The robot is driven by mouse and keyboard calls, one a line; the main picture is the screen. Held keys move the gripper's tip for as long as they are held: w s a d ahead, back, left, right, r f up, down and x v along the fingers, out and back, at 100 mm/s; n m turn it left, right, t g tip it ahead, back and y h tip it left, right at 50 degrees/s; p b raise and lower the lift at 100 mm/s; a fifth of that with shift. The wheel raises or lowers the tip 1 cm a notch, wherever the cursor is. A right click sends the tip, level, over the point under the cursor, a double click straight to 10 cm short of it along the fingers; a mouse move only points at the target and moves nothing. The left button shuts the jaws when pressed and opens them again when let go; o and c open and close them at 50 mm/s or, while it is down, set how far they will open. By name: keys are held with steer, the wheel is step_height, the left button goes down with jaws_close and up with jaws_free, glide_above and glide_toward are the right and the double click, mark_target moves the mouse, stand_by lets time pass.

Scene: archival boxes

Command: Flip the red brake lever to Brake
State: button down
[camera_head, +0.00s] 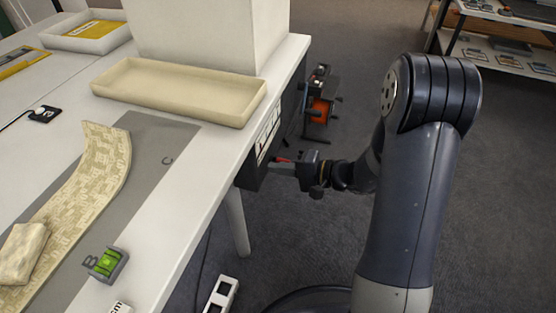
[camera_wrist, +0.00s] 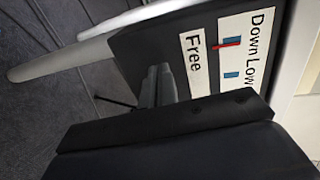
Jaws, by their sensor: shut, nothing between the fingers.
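A dark control panel (camera_head: 250,172) hangs under the table's right edge. My gripper (camera_head: 275,168) is shut and empty, with its fingertips close to the panel. A small red piece (camera_head: 283,160), which looks like the brake lever, shows right by the fingers; I cannot tell whether they touch it. In the wrist view, my gripper (camera_wrist: 158,80) points at the dark panel (camera_wrist: 140,45), with white labels reading "Free" (camera_wrist: 194,65) and "Down Low" (camera_wrist: 255,45). A small red bar (camera_wrist: 228,42) lies across the label area near blue marks. No "Brake" wording is readable.
The white table (camera_head: 200,150) holds a cream tray (camera_head: 180,92), a large pale box (camera_head: 210,35), a patterned strip (camera_head: 95,175) and a green level (camera_head: 107,263). A table leg (camera_head: 236,222) stands below the panel. An orange-and-black device (camera_head: 319,108) stands behind.

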steer(key=shift+w+d+b, duration=0.15)
steer(key=shift+w+d, duration=0.15)
steer(key=shift+w, duration=0.45)
steer(key=shift+w+d+b, duration=0.1)
steer(key=shift+w+d, duration=0.15)
steer(key=shift+w, duration=0.55)
steer(key=shift+w+d+b, duration=0.15)
steer(key=shift+w+d, duration=0.15)
steer(key=shift+w, duration=0.45)
steer(key=b, duration=0.2)
glide_toward(283, 160)
steer(key=a+f, duration=0.1)
steer(key=w+a+f, duration=0.1)
steer(key=shift+w+a+f, duration=0.3)
steer(key=shift+f, duration=0.05)
steer(key=shift+a, duration=0.1)
steer(key=w+a, duration=0.1)
steer(key=a, duration=0.1)
steer(key=w+a+p, duration=0.2)
steer(key=w+a, duration=0.1)
steer(key=shift+a+r, duration=0.1)
steer(key=shift+a, duration=0.25)
steer(key=shift+s+a, duration=0.35)
steer(key=shift+s, duration=0.45)
steer(key=shift+w, duration=0.1)
